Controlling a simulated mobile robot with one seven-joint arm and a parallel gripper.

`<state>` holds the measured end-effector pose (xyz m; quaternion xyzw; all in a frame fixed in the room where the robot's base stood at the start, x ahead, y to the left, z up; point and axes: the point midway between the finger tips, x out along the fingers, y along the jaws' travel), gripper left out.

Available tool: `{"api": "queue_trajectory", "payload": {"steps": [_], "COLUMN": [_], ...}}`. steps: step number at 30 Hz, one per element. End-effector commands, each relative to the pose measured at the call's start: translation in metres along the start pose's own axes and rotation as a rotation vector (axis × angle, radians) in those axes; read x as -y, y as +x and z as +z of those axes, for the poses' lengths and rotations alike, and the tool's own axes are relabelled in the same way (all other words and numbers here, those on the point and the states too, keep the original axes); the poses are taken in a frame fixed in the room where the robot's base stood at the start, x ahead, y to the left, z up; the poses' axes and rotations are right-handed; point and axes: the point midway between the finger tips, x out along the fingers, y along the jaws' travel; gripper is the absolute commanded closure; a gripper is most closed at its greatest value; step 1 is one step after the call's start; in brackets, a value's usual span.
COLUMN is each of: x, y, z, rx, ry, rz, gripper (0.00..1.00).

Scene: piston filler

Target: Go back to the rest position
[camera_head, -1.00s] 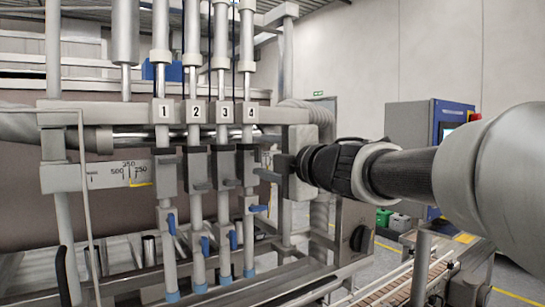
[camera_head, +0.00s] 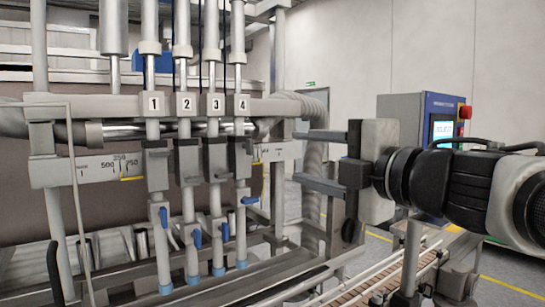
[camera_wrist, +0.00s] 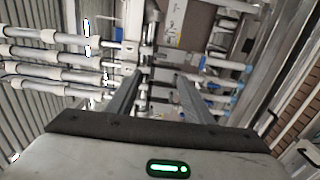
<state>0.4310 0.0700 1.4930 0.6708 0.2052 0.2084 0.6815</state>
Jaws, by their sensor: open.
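My gripper (camera_head: 322,160) is right of the filling tubes in the head view, its two dark fingers pointing left toward the machine. The fingers are apart with nothing between them. In the wrist view my gripper (camera_wrist: 160,80) also shows as two parallel fingers with an empty gap, and the filler's tubes lie beyond them. The piston filler has tubes labelled 1 to 4, with number plate 4 (camera_head: 242,104) nearest my gripper. Blue valve handles (camera_head: 250,200) sit on the lower tubes. My gripper appears clear of the tubes and handles.
A conveyor (camera_head: 385,277) runs below my arm. A control box with a lit screen (camera_head: 443,129) and a red button (camera_head: 464,112) stands behind my arm. Open floor lies at the right.

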Motion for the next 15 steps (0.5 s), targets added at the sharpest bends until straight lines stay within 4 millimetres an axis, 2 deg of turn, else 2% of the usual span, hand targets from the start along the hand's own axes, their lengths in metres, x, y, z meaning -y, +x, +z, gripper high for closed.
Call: {"api": "queue_trajectory", "payload": {"steps": [4,15], "x": [-0.0003,-0.0024], "y": [-0.0095,-0.0103], "z": [-0.0002,0.0027], "rx": [0.000,0.015], "ry": [-0.001,0.012], "rz": [0.001,0.008], "gripper": [0.53,0.53]}}
